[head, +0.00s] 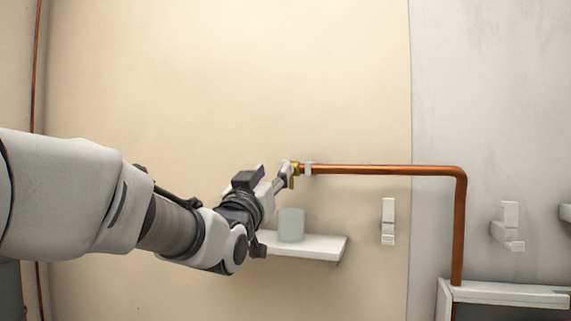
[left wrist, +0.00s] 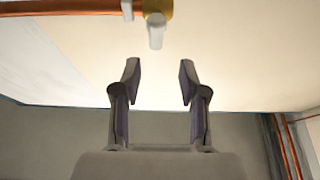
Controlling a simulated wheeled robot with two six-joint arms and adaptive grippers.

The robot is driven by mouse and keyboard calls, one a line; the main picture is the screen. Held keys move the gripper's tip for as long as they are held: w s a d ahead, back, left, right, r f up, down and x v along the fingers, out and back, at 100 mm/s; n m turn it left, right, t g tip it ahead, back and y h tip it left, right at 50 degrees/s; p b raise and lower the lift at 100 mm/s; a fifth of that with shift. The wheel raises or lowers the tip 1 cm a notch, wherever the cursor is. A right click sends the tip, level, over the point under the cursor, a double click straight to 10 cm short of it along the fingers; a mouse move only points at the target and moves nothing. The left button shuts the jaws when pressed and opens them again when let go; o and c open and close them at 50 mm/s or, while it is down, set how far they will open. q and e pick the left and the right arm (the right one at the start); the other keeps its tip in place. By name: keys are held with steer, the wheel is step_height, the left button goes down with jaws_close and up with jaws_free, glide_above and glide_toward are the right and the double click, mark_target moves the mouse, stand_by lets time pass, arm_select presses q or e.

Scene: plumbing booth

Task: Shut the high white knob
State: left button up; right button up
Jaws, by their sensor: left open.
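The white knob (left wrist: 156,32) sits on a brass valve (left wrist: 158,8) at the end of a horizontal copper pipe, at the top of the left wrist view. In the head view the brass valve (head: 295,169) is at the pipe's left end, partly hidden by my gripper. My left gripper (left wrist: 158,70) is open and empty. Its two fingers point toward the knob, which lies beyond the fingertips and roughly centred between them, apart from both. In the head view my left gripper (head: 284,176) is right by the valve. My right gripper is not in view.
The copper pipe (head: 390,170) runs right and bends down. Below the gripper a white shelf (head: 318,247) holds a pale cup (head: 291,225). White wall brackets (head: 388,222) are to the right. The wall above the pipe is clear.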

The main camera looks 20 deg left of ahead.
mark_target(283, 162)
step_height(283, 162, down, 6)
steer(key=b, duration=0.6)
arm_select(q)
steer(key=p+x, duration=0.5)
steer(key=x, duration=0.2)
steer(key=shift+w+d, duration=0.2)
steer(key=shift+w, duration=0.15)
steer(key=shift+w+d, duration=0.1)
steer(key=shift+w, duration=0.05)
steer(key=shift+s+d, duration=0.1)
steer(key=shift+s, duration=0.25)
jaws_close()
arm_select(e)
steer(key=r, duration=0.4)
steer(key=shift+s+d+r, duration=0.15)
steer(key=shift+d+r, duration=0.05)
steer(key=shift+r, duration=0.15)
